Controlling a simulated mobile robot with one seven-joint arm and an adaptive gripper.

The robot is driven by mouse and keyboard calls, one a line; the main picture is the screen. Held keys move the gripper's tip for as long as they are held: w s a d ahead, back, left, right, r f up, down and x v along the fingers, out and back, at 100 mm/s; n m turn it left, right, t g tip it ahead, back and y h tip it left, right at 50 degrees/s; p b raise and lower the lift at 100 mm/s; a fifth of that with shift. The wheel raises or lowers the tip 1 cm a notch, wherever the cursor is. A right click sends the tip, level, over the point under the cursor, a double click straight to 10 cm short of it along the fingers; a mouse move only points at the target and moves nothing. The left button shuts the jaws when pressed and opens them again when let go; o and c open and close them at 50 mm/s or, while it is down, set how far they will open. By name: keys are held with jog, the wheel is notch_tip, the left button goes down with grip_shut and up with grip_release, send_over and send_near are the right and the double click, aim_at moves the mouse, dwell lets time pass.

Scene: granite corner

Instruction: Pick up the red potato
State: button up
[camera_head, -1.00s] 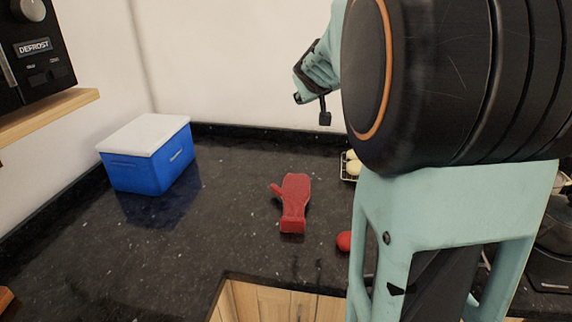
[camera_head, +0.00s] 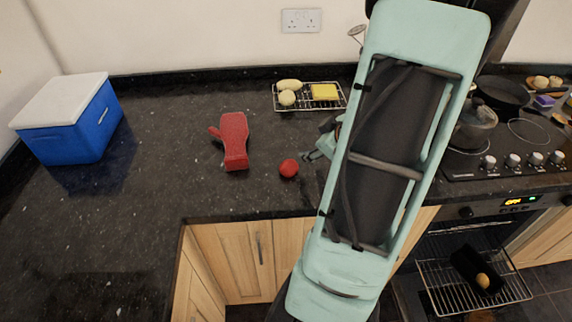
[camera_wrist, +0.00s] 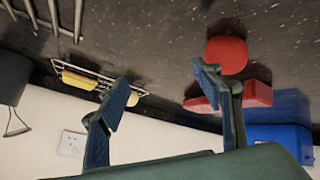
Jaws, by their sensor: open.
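The red potato (camera_head: 289,168) lies on the dark granite counter, right of a red oven mitt (camera_head: 235,141). In the wrist view the potato (camera_wrist: 226,55) shows at the upper right, just beyond the right fingertip. My gripper (camera_wrist: 165,88) is open, with nothing between its two fingers. In the head view my gripper (camera_head: 318,147) is partly hidden behind my arm and sits just right of the potato. I cannot tell whether it touches the counter.
A wire rack (camera_head: 310,97) with a yellow sponge (camera_head: 324,91) and pale round items stands behind. A blue cooler (camera_head: 72,117) is at the left. A hob with a kettle (camera_head: 474,128) is at the right.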

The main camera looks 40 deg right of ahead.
aim_at(293, 166)
jog(key=s+a+y, duration=0.1)
jog(key=s+a, duration=0.1)
jog(key=s+a+f+t, duration=0.1)
jog(key=s+a, duration=0.1)
jog(key=s+a+f+t+y+p, duration=0.1)
jog(key=s+a, duration=0.1)
jog(key=shift+s+m+y, duration=0.1)
jog(key=shift+m+y, duration=0.2)
jog(key=shift+m, duration=0.1)
jog(key=shift+s+a+m+t+y, duration=0.15)
jog(key=shift+s+m+t+y, duration=0.15)
jog(key=shift+t, duration=0.1)
jog(key=shift+s+a+r+m+t, duration=0.4)
jog(key=shift+a+r+t, duration=0.15)
jog(key=shift+t, duration=0.35)
jog(key=x, duration=0.5)
jog(key=shift+w, duration=0.1)
jog(key=shift+d+f+b+x, duration=0.15)
jog(key=shift+b+x, duration=0.05)
jog(key=shift+x, duration=1.2)
jog(key=shift+d+f+b+x, duration=0.15)
jog(key=shift+d+x, duration=0.05)
jog(key=shift+x, duration=1.2)
jog(key=shift+c, duration=0.3)
jog(key=c, duration=1.2)
